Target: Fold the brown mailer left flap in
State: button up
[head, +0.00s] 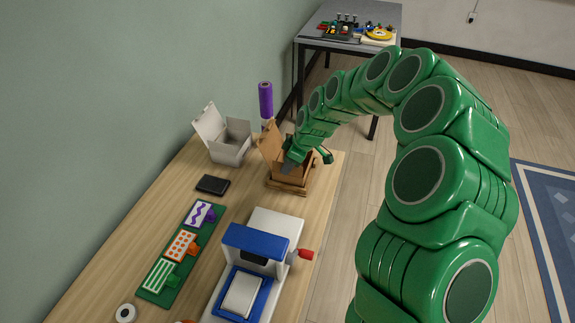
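The brown mailer (270,145) is an open cardboard box at the far end of the wooden table. One tall flap stands up on its left side, leaning a little outward. My gripper (291,165) is at the box, coming down from the upper right over its opening. A grey finger part shows near the box's inner left side; I cannot tell if it touches the flap. The gripper and arm hide much of the box's inside and right side. Whether the fingers are open or shut is not clear.
A white open box (230,145) stands left of the mailer, and a purple roll (265,100) stands behind. A blue and white press (255,245), a green card board (165,287) and a black pad (213,184) lie nearer. The wall bounds the table's left side.

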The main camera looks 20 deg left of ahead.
jog(key=shift+a+f, duration=0.15)
jog(key=shift+f, duration=0.25)
grip_shut()
